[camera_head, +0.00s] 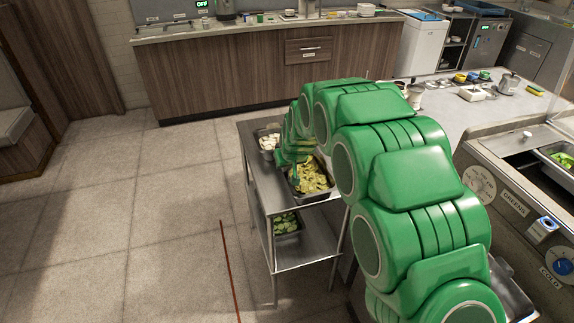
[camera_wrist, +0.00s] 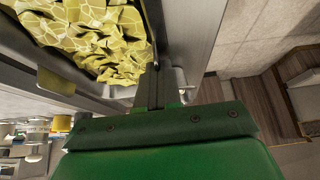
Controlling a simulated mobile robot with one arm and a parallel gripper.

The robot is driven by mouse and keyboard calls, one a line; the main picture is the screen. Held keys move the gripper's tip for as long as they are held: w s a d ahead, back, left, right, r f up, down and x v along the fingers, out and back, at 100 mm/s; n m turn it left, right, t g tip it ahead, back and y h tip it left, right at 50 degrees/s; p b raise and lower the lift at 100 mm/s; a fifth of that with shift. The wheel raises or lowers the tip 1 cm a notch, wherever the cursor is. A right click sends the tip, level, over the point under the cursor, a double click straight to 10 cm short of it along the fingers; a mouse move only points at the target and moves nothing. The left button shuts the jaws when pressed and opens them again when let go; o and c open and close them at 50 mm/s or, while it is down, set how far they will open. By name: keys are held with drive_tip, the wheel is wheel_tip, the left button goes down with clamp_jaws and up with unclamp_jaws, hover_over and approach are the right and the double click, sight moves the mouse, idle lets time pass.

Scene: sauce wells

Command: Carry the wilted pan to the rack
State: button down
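The wilted pan (camera_head: 310,197) is a steel pan full of yellowed, limp leaves. It is at the upper shelf of the steel rack (camera_head: 255,167), near its right end; I cannot tell whether it rests there or hangs just above. My gripper (camera_head: 297,178) is at the pan's far left side, partly hidden by my green arm. In the wrist view the wilted pan (camera_wrist: 190,45) fills the upper left, and my gripper's dark fingers (camera_wrist: 154,80) are close together at its rim, appearing shut on it.
A pan of white pieces (camera_head: 268,142) stands on the upper shelf beyond the wilted pan. A pan of green slices (camera_head: 287,224) is on the lower shelf. A counter with a greens well (camera_head: 562,160) is at the right. The floor left of the rack is clear.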

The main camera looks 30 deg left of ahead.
drive_tip(key=shift+f, duration=0.4)
idle(0.4)
drive_tip(key=c, duration=1.2)
unclamp_jaws()
drive_tip(key=shift+c, duration=0.2)
drive_tip(key=shift+v, duration=3.9)
